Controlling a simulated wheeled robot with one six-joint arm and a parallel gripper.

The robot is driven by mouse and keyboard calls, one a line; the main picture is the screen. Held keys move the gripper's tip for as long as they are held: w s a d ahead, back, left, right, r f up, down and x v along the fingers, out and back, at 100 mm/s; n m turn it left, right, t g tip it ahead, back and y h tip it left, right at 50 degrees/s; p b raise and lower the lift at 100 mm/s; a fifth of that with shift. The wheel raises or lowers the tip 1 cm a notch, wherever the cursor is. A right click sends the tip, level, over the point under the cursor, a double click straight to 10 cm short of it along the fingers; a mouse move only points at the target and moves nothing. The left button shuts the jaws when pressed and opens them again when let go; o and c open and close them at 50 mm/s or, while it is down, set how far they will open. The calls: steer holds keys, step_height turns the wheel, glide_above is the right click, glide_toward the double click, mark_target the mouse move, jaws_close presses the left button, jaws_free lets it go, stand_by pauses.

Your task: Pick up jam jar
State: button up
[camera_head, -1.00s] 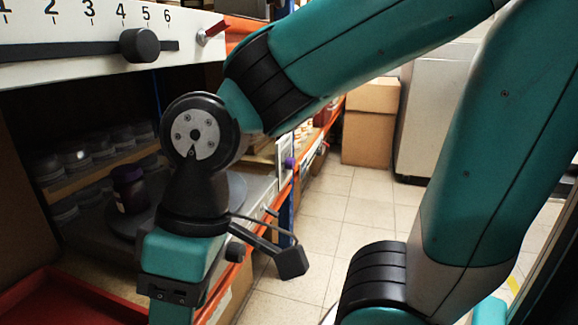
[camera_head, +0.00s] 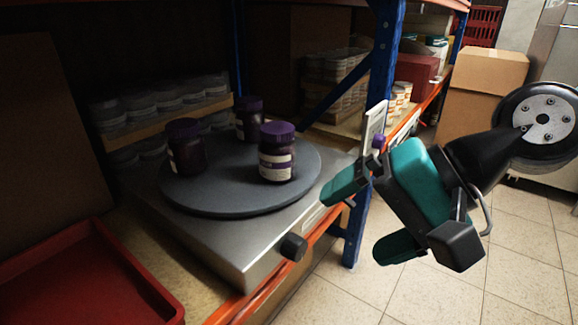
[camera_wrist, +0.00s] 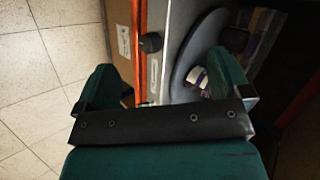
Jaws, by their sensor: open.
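Three dark jam jars with purple lids stand upright on a round grey turntable (camera_head: 215,200) in the head view. One jam jar (camera_head: 277,153) is at the front right with its pale label showing. Another jam jar (camera_head: 186,147) is at the left, and a third jam jar (camera_head: 249,118) is at the back. My gripper (camera_head: 365,217) is open and empty, to the right of the turntable and apart from the jars. In the wrist view, a jar (camera_wrist: 197,77) shows on the turntable beside the right finger, partly hidden by it.
The turntable sits on a metal base with a black knob (camera_head: 293,247). A red tray (camera_head: 90,280) lies at the lower left. A blue shelf post (camera_head: 372,120) stands behind my gripper. Clear containers (camera_head: 165,100) line the back. Tiled floor (camera_head: 500,240) is open at right.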

steer(key=w+m+t+y+b, duration=0.3)
steer(key=w+m, duration=0.2)
steer(key=m, duration=0.4)
steer(key=m+t+y+p, duration=0.2)
steer(key=m+t+p, duration=0.35)
steer(key=m, duration=0.85)
glide_toward(277, 127)
steer(key=shift+t, duration=0.45)
steer(key=x, duration=0.3)
steer(key=b+x, duration=0.1)
steer(key=x, duration=0.6)
steer(key=shift+s+a+f, duration=0.15)
steer(key=shift+f, duration=0.2)
steer(key=shift+c, duration=0.3)
steer(key=shift+r, duration=0.1)
jaws_close()
